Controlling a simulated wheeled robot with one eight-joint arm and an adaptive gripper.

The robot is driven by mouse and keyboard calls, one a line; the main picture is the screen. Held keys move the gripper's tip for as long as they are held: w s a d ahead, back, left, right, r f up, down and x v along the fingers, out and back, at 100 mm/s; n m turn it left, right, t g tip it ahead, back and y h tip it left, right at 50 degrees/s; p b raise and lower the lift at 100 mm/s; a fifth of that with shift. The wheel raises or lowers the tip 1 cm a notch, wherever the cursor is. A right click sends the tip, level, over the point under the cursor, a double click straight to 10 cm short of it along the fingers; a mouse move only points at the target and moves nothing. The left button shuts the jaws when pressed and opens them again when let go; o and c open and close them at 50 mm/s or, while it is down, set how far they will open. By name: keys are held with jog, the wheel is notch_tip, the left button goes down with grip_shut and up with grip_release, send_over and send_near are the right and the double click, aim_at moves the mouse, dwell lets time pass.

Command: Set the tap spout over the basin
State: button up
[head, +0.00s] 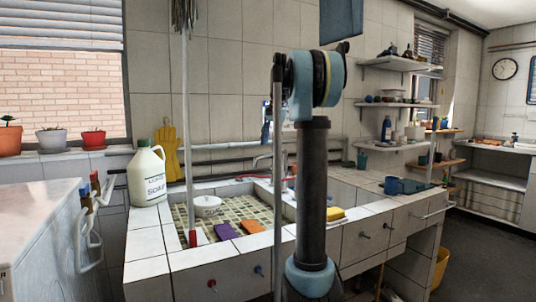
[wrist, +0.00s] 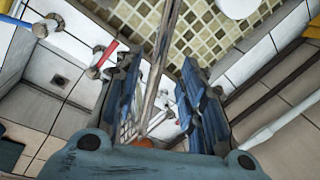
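The tap spout (head: 263,159) shows in the head view as a thin curved pipe at the back of the sink, partly hidden by my arm. The tiled basin (head: 236,211) has a mosaic floor, which also shows at the top of the wrist view (wrist: 205,38). In the wrist view my gripper (wrist: 159,62) has its two blue fingers apart. A long thin bar, seemingly the spout (wrist: 162,50), runs between them, with gaps visible on both sides. I cannot tell its height relative to the fingers. A red tap handle (wrist: 106,55) is left of the fingers.
A white bowl (head: 206,206), a purple sponge (head: 226,230) and an orange sponge (head: 252,227) lie in the basin. A white jug (head: 148,175) stands on the left rim. A yellow sponge (head: 335,213) and blue mug (head: 397,186) are to the right. Pipes (head: 220,147) run along the wall.

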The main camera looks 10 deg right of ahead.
jog(key=shift+w+a+f, duration=0.15)
jog(key=shift+a+f, duration=0.05)
jog(key=shift+f, duration=1)
jog(key=shift+w+a+f, duration=0.15)
jog(key=shift+f, duration=1.05)
jog(key=shift+c, duration=0.2)
grip_shut()
